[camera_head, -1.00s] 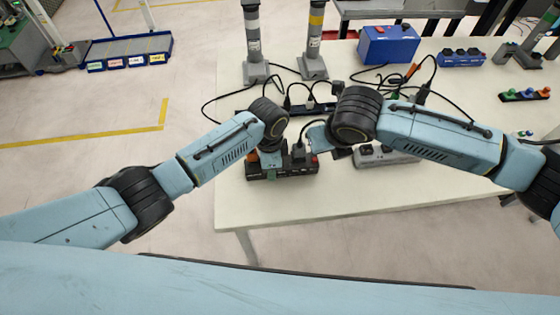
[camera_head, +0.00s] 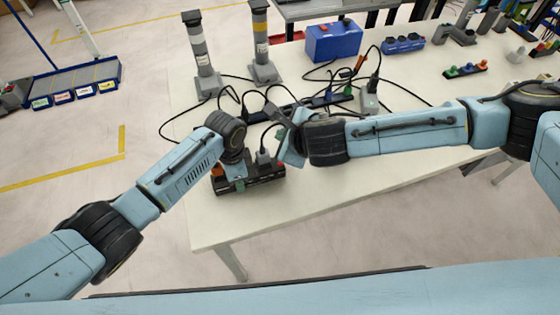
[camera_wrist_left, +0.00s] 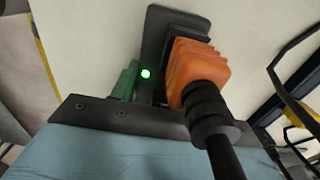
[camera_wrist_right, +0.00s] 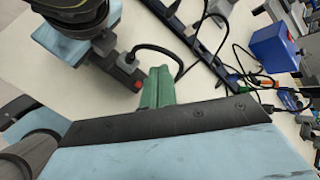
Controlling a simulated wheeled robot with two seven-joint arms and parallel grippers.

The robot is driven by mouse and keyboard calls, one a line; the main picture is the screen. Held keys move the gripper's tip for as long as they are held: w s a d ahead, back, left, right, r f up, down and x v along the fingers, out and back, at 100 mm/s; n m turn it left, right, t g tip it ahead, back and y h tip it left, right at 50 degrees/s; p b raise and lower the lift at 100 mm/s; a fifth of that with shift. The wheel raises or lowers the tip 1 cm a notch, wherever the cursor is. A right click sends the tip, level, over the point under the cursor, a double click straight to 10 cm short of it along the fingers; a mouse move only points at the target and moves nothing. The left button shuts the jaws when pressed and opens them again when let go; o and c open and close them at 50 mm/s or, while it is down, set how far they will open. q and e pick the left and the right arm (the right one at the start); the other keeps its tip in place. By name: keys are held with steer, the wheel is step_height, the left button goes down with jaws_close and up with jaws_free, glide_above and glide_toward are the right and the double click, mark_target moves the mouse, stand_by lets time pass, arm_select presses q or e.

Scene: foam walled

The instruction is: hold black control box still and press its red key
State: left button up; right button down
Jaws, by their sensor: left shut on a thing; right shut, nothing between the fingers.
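The black control box (camera_head: 264,180) lies near the front left of the table in the head view, with a grey plug and cable at its top. Its red key (camera_wrist_right: 137,86) shows at the box's end in the right wrist view. My left gripper (camera_head: 240,184) is shut on the box, its hand covering part of it. In the left wrist view its green fingertip (camera_wrist_left: 125,84) is beside a lit green lamp (camera_wrist_left: 146,73) and an orange cable boot (camera_wrist_left: 195,72). My right gripper (camera_wrist_right: 158,88) is shut and empty, close beside the red key; contact is not visible.
Behind the box lies a black power strip (camera_head: 312,102) with loose cables. Two grey posts (camera_head: 200,55) and a blue box (camera_head: 334,41) stand further back. A button strip (camera_head: 466,70) lies at right. The table's front edge is close, with bare table right of the box.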

glide_above(283, 168)
steer(key=shift+f, duration=4.2)
steer(key=shift+f, duration=0.4)
steer(key=shift+f, duration=0.5)
steer(key=shift+r, duration=0.95)
steer(key=shift+r, duration=2.5)
